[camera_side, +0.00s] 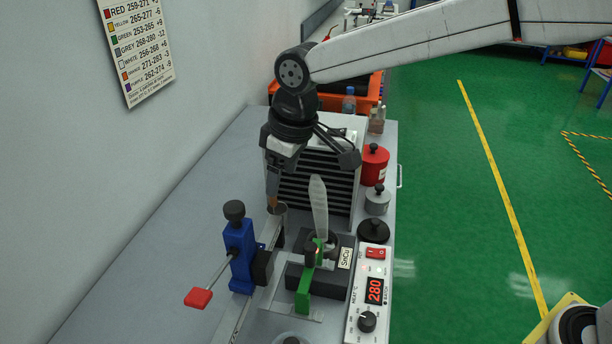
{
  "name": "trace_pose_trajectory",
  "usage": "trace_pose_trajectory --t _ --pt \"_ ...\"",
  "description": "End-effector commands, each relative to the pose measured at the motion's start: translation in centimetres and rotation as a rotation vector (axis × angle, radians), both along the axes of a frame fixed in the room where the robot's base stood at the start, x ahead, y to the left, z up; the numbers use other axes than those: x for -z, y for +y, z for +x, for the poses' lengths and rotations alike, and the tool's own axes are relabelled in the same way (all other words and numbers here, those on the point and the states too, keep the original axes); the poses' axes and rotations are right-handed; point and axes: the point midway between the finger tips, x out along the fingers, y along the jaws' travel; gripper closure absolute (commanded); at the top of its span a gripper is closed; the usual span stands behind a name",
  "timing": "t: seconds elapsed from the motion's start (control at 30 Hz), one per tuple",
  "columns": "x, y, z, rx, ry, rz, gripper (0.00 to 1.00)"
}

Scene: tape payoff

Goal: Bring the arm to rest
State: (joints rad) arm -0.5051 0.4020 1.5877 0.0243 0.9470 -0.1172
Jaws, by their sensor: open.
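My gripper (274,203) points down over the grey bench (175,215).
A pale upright strip (319,207) stands right of my gripper, above a green bracket (303,292). A heater panel (373,292) reads 280. A red canister (373,165) and grey canister (377,201) line the right edge. The bench's left side is clear beside the wall.

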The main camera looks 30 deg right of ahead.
Motion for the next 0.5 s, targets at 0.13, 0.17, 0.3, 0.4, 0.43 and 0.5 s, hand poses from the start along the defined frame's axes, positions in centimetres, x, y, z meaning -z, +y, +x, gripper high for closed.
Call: trace_pose_trajectory --t 0.13,0.17,0.3,0.4,0.43,0.5 --pt "1.9 -5.0 -0.8 0.098 -0.001 0.000 0.21" --pt "2.3 -5.9 -1.0 0.118 -0.002 0.000 0.21" --pt "4.1 -10.1 -2.5 0.206 -0.006 0.001 0.21" --pt "5.3 -13.0 -3.9 0.267 -0.008 0.003 0.21" --pt "5.7 -13.8 -4.3 0.287 -0.011 0.003 0.21" --pt "6.5 -15.7 -5.6 0.331 -0.011 0.004 0.21"
